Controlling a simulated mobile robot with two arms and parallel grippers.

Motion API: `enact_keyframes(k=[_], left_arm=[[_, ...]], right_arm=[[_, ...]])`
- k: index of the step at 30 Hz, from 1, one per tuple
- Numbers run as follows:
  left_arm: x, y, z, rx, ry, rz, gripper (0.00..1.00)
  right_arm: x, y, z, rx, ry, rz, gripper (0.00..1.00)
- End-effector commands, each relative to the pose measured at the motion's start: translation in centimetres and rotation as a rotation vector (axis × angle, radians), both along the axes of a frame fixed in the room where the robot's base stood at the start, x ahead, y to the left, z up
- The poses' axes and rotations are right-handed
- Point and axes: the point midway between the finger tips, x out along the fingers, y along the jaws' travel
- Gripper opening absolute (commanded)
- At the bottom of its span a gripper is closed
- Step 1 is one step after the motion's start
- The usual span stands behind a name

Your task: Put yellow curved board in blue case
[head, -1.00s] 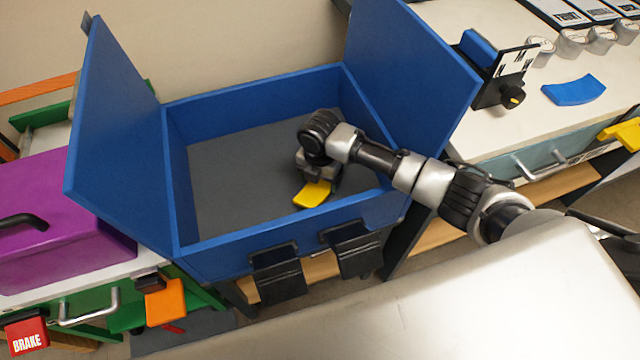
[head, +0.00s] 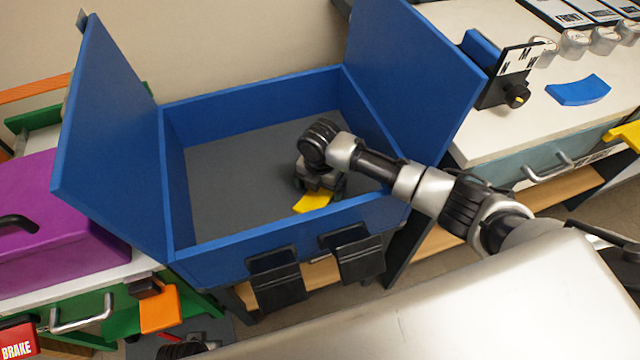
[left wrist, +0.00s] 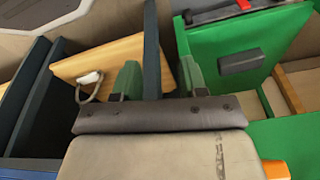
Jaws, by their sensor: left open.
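The yellow curved board (head: 313,202) is inside the blue case (head: 250,242), near its front wall in the head view. My right gripper (head: 318,190) reaches down into the case, directly behind and above the board. Its fingertips are hidden, so I cannot tell whether it grips the board or whether the board rests on the grey floor. My left gripper (left wrist: 160,78) is open and empty in the left wrist view, with its green fingers apart.
The case's two blue side flaps stand up. A purple box (head: 60,225) stands left. A white-topped cabinet (head: 500,110) at right carries a blue curved board (head: 578,90). Another yellow piece (head: 626,134) shows at the right edge. The case floor's left half is clear.

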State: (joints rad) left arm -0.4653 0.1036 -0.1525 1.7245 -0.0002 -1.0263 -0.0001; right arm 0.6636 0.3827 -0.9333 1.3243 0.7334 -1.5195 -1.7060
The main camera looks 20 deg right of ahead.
Motion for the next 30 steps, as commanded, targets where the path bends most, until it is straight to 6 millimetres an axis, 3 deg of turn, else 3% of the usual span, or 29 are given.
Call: enact_keyframes(k=[11, 20, 30], left_arm=[[-0.4, 0.1, -0.7, 0.001, 0.011, -0.001, 0.43], [-2.8, 0.4, -4.8, 0.005, 0.040, -0.006, 0.43], [-7.5, 1.1, -9.5, 0.008, 0.075, -0.015, 0.43]], right_arm=[[0.0, 0.0, 0.6, 0.001, -0.001, 0.000, 1.00], [0.0, 0.0, 2.2, 0.001, -0.001, 0.000, 1.00], [0.0, 0.0, 4.2, 0.000, 0.000, 0.000, 1.00]])
